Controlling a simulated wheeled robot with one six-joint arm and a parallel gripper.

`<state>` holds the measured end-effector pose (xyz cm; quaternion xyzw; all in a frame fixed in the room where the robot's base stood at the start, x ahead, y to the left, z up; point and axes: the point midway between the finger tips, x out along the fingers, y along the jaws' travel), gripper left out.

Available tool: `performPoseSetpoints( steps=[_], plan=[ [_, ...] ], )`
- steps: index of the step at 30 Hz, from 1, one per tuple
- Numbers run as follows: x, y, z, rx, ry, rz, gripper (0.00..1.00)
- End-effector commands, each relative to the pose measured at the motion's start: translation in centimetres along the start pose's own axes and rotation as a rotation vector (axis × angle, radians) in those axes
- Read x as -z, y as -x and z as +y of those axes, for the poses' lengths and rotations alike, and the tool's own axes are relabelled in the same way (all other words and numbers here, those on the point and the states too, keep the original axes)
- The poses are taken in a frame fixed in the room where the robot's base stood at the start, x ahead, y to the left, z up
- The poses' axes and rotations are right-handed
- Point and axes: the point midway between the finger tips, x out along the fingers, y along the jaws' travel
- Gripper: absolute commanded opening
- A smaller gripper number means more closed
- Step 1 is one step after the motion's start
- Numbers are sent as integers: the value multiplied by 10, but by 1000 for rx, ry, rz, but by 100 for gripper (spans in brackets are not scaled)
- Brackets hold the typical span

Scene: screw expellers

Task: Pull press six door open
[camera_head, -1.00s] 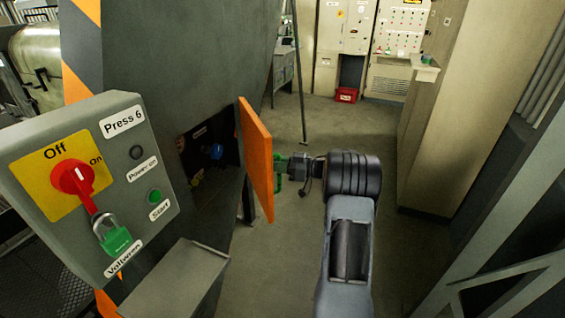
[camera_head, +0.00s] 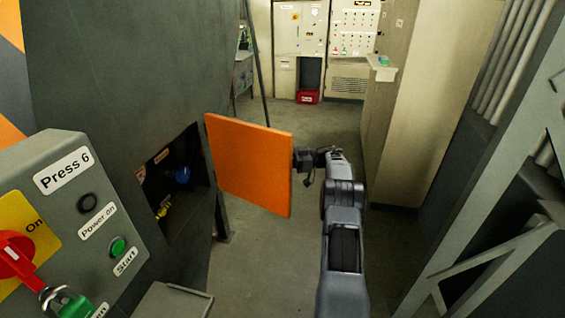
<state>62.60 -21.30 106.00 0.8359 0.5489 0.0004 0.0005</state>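The orange press six door (camera_head: 250,163) stands swung out from the dark grey press body (camera_head: 110,70), its broad face turned toward my camera. The door opening (camera_head: 175,185) is uncovered and shows a blue part (camera_head: 182,175) and a yellow part inside. My gripper (camera_head: 300,160) is at the door's far right edge. Its fingers are mostly hidden behind the door, so I cannot tell whether they hold a handle there.
The Press 6 control box (camera_head: 90,215) with its red switch and green padlock is at the lower left. A beige cabinet (camera_head: 435,100) and a slanted metal frame (camera_head: 490,260) stand on the right. Grey floor (camera_head: 260,265) is clear below the door.

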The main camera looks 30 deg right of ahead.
Motion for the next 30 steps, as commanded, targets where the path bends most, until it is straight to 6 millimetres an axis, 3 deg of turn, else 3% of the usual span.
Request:
performPoseSetpoints(
  steps=[17,18,24,30],
  plan=[
    [2,1,2,19,0,4,0],
    [2,1,2,18,0,4,18],
    [2,6,2,13,1,3,37],
    [1,9,2,9,1,2,41]
  ],
)
